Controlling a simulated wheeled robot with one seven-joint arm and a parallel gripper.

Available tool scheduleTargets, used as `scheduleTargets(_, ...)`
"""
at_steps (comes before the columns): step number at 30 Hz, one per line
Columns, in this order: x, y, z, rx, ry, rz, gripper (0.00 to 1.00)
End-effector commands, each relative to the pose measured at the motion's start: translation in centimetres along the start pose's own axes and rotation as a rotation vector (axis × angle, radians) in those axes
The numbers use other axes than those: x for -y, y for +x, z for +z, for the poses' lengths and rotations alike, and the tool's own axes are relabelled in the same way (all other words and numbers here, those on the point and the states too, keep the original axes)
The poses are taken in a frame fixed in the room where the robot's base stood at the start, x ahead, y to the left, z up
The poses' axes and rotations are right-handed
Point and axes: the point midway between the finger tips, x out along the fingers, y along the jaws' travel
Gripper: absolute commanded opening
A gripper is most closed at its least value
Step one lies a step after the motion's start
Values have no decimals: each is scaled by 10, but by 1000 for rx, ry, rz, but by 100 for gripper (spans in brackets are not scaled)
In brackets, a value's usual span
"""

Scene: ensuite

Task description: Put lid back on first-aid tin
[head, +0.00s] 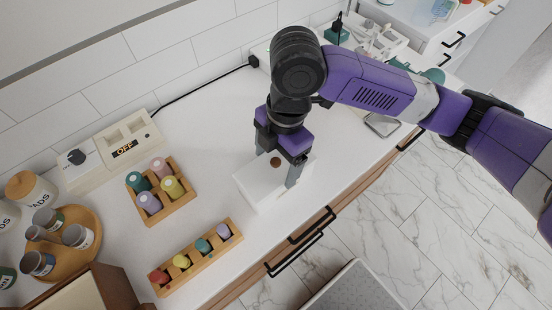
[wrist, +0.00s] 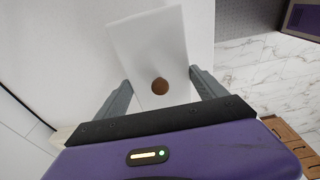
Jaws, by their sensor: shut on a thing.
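In the wrist view the lid (wrist: 148,40) lies between my two fingers (wrist: 160,80), with the knob (wrist: 160,86) near the fingers' line. White side faces show under the lid's top in the head view. White on white, I cannot tell whether the tin is directly beneath it or where lid and tin meet.
A wooden holder with several colored bottles (head: 162,190) and a long wooden rack (head: 195,257) stand to the left. A round wooden tray (head: 85,262) with jars is farther left. Drawer handles (head: 300,242) stick out below the front edge. Counter behind the lid is clear.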

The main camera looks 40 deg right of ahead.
Motion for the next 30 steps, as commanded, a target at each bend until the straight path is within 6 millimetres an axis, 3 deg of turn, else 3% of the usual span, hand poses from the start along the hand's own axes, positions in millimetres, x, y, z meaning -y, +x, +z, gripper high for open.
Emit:
scheduleTargets(26,0,3,0,0,0,0,42)
scheduleTargets(27,0,3,0,0,0,0,83)
scheduleTargets(30,0,3,0,0,0,0,100)
